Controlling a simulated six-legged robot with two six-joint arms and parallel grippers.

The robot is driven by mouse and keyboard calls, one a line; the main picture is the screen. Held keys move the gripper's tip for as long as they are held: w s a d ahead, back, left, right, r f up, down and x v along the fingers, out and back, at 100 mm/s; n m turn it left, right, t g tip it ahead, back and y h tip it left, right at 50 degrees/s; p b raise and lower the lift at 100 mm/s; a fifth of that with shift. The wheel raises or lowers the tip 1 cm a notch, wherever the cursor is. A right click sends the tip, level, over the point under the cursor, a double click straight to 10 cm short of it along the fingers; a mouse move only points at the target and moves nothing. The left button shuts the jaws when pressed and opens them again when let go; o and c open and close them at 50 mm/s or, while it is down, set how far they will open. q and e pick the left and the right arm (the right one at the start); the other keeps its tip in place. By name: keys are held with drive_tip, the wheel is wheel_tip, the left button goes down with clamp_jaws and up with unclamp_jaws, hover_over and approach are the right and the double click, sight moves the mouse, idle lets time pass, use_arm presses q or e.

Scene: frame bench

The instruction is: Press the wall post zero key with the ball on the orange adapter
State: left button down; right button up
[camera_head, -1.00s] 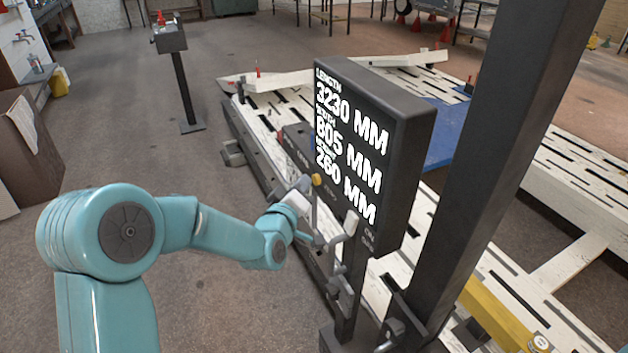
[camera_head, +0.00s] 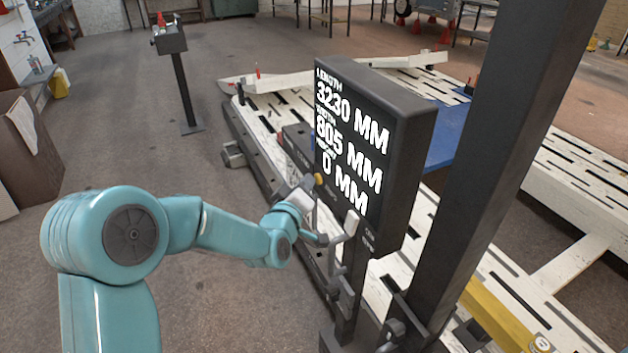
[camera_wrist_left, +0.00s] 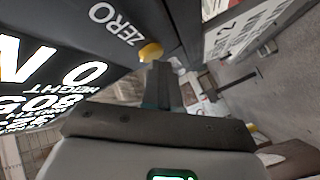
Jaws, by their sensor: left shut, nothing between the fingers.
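The wall post's dark display box (camera_head: 408,140) reads length 3230 mm, width 805 mm and, on its bottom line, 0 mm. A small round yellow knob (camera_head: 318,179) sits at its lower left edge. In the left wrist view the yellow knob (camera_wrist_left: 150,52) is beside the word ZERO, right at my fingertips; I cannot tell whether it is the key or a ball. My left gripper (camera_head: 307,184) is shut with nothing held, and its fingers (camera_wrist_left: 160,75) point at the knob. I cannot make out an orange adapter. My right gripper is not in view.
A thick dark upright column (camera_head: 505,150) stands right of the display. Grey metal levers (camera_head: 345,290) lie below it. The white slotted frame bench (camera_head: 265,115) runs behind. A smaller dark stand (camera_head: 182,85) is at the back left, with open floor around it.

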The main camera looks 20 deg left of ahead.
use_arm(q)
drive_tip(key=shift+s+a+b, duration=0.6)
drive_tip(key=shift+s+b, duration=0.1)
drive_tip(key=s+a+b, duration=0.3)
drive_tip(key=shift+s+a, duration=0.15)
drive_tip(key=shift+s, duration=0.25)
drive_tip(key=shift+f, duration=0.1)
idle(0.7)
